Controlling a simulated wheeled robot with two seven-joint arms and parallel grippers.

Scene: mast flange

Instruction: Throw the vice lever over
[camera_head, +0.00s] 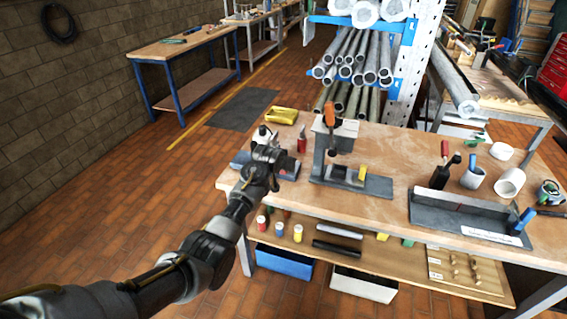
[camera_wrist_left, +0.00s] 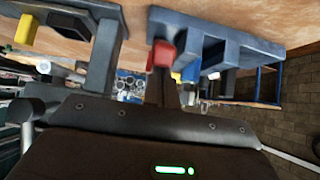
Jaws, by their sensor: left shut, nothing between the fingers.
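The vice (camera_head: 243,159) is a low blue-grey block fixture at the left end of the workbench, partly hidden behind my left wrist. In the left wrist view the vice (camera_wrist_left: 208,45) appears at the top with its slotted body. A red grip (camera_wrist_left: 160,55), apparently the lever's, stands at its side, right by my fingertips. My left gripper (camera_head: 286,172) is over the bench's left end. Its fingers (camera_wrist_left: 165,92) are shut and empty, pointing at the red grip; whether they touch it I cannot tell. My right gripper is out of view.
A grey press with an orange-handled lever (camera_head: 329,113) and a yellow block (camera_head: 362,172) stands right of the vice. A red bottle-like item (camera_head: 302,141) stands behind my gripper. A grey angle fixture (camera_head: 470,215) and cups are farther right. Bare wood (camera_head: 400,150) lies between.

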